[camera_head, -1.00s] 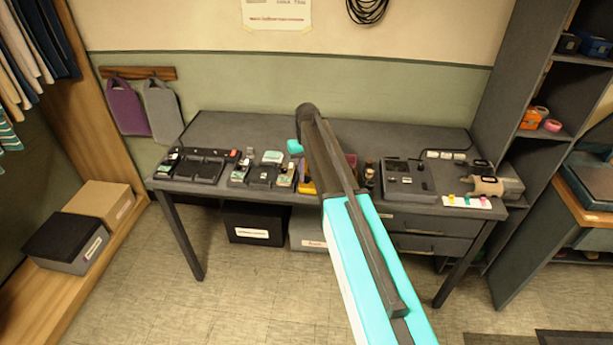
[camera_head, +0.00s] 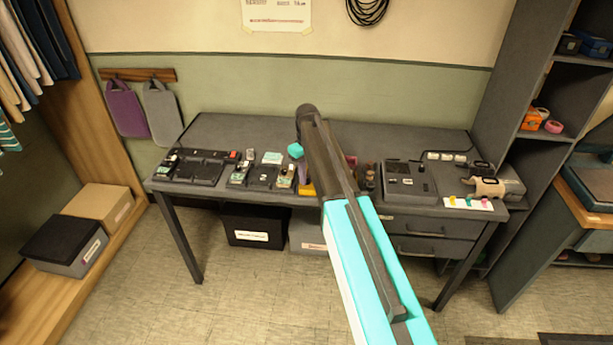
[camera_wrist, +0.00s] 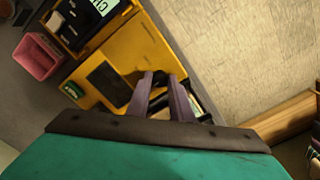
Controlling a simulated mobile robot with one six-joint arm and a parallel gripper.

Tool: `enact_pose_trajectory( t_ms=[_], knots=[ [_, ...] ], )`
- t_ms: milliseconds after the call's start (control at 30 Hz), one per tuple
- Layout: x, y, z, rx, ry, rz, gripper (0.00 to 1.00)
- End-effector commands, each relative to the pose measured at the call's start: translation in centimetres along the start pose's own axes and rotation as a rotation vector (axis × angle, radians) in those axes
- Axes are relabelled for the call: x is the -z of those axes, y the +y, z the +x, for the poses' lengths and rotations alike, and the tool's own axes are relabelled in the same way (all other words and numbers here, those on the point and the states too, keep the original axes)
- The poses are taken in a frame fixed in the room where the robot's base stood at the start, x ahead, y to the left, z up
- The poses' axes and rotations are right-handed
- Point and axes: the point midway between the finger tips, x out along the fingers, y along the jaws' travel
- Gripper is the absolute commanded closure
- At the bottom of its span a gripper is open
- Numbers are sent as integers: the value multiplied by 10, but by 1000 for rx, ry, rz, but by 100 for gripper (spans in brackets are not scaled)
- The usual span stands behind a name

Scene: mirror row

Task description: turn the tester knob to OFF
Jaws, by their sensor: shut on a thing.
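The yellow tester (camera_wrist: 143,45) fills the middle of the wrist view, with a dark panel (camera_wrist: 109,84) on its face. In the head view only a small yellow part of the tester (camera_head: 306,190) shows beside my arm. My gripper (camera_wrist: 160,77) is at the tester's face, its two dark fingers close together and shut on the tester knob. The knob itself is hidden between the fingers, so its pointer and any OFF mark cannot be read. In the head view my arm hides the fingers.
A pink container (camera_wrist: 38,57) stands beside the tester in the wrist view. Black devices (camera_head: 200,167) lie on the grey bench to the left, and a dark box-like device (camera_head: 408,181) stands to the right. Bare bench top (camera_head: 240,127) shows at the back.

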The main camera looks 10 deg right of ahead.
Motion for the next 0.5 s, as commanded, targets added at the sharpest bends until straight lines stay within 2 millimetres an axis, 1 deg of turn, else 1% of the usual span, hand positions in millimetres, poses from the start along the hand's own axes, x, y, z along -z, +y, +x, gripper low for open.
enact_pose_trajectory(
  t_ms=[100,133,200,233,500],
  knots=[
    [1,1,-1,-2,2,-1,100],
    [1,1,-1,-2,2,-1,75],
    [1,1,-1,-2,2,-1,63],
    [1,1,-1,-2,2,-1,62],
    [0,0,0,-1,1,0,62]
  ],
)
